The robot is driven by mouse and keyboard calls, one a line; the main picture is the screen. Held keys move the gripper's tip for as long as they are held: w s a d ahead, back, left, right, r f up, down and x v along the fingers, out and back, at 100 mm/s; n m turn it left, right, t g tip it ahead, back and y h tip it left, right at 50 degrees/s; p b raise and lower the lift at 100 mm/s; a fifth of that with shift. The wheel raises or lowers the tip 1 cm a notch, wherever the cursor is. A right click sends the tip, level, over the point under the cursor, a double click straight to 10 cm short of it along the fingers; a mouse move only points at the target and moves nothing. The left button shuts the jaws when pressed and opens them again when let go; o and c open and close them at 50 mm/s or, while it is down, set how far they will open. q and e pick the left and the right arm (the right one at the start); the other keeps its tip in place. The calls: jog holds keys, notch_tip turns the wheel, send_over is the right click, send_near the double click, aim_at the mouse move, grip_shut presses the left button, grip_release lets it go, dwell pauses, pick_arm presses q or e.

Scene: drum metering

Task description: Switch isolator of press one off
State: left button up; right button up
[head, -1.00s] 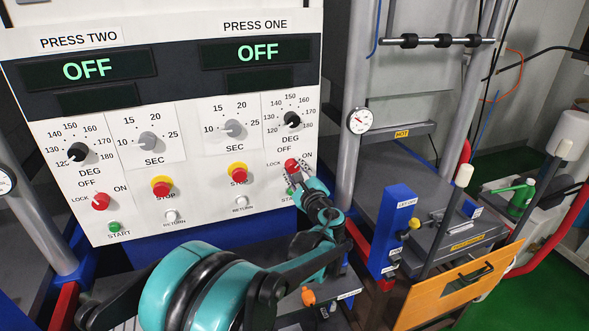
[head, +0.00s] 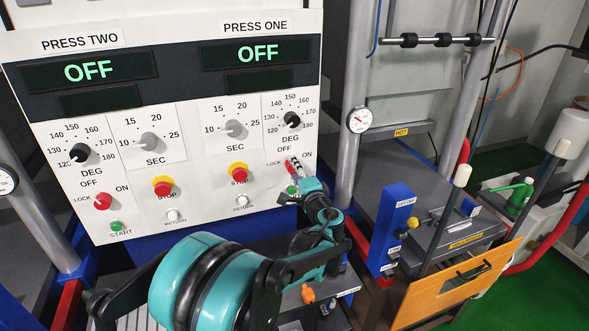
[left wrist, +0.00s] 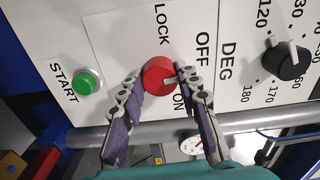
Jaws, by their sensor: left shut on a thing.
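The isolator of press one is a red rotary knob (left wrist: 159,77) on the white panel, with LOCK, OFF and ON printed around it. In the head view the knob (head: 289,169) shows only in part behind my fingers. My left gripper (left wrist: 156,84) is shut on it, one finger on each side. The arm reaches up from below to the gripper (head: 295,168) in the head view. The knob's exact setting is hard to read. The PRESS ONE display (head: 256,54) reads OFF. My right gripper is not in view.
Close by are the green start button (left wrist: 87,81) and the black DEG dial (left wrist: 286,60). The red and yellow stop button (head: 238,174) sits to the left. Press two has its own red isolator (head: 103,201). A grey column (head: 355,90) stands right of the panel.

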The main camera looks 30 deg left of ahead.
pick_arm(q)
jog(key=shift+n, duration=1.2)
jog(key=o, duration=1.1)
jog(key=shift+d, duration=0.1)
jog(key=v, duration=1.2)
jog(key=shift+s, duration=0.1)
